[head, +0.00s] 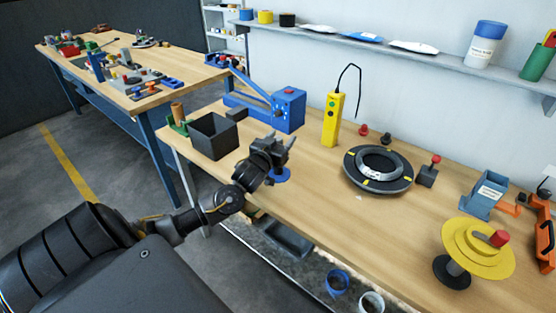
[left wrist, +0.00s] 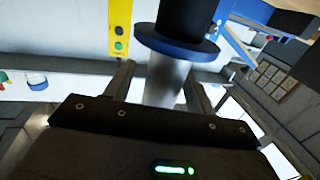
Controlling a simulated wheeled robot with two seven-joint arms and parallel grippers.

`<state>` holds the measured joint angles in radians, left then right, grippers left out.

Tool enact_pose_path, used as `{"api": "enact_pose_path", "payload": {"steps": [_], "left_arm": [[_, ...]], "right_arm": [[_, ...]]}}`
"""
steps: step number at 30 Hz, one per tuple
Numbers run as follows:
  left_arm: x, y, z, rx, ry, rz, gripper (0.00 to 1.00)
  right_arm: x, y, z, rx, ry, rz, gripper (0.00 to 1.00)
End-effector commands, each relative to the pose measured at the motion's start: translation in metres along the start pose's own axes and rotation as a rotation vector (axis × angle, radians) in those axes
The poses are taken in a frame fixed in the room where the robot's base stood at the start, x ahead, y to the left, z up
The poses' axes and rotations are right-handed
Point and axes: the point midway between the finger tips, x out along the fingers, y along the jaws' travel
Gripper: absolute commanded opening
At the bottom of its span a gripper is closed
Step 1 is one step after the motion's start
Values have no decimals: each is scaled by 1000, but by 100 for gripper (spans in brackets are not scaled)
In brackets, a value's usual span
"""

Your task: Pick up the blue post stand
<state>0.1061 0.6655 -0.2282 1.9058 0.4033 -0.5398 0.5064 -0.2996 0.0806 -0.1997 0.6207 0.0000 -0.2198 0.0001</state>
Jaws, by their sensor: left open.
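The blue post stand shows in the head view as a blue disc (head: 283,176) low beside my left gripper, on the table near its front edge; my gripper hides most of the rest. In the left wrist view its pale grey post (left wrist: 168,80) appears between the two fingers, with the blue disc and a black cylindrical part beyond. My left gripper (head: 281,143) is open, with visible space beside the post; whether a finger touches it I cannot tell. My right gripper is not in view.
A dark open bin (head: 213,137) and a blue machine (head: 289,110) stand left of and behind my gripper. A yellow handheld device (head: 333,118), a black ring coil (head: 378,168) and a yellow disc stand (head: 478,248) lie to the right.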

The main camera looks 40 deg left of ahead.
Motion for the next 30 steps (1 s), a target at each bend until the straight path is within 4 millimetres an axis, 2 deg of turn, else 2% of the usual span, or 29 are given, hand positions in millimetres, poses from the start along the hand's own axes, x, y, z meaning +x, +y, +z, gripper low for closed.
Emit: {"api": "enact_pose_path", "payload": {"steps": [2,15,25,30], "left_arm": [[0,0,0,0,0,0,55],[0,0,0,0,0,0,0],[0,0,-1,0,2,0,0],[0,0,-9,0,3,0,0]], "right_arm": [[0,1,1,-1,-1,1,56],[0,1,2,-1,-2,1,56],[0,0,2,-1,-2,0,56],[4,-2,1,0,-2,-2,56]]}}
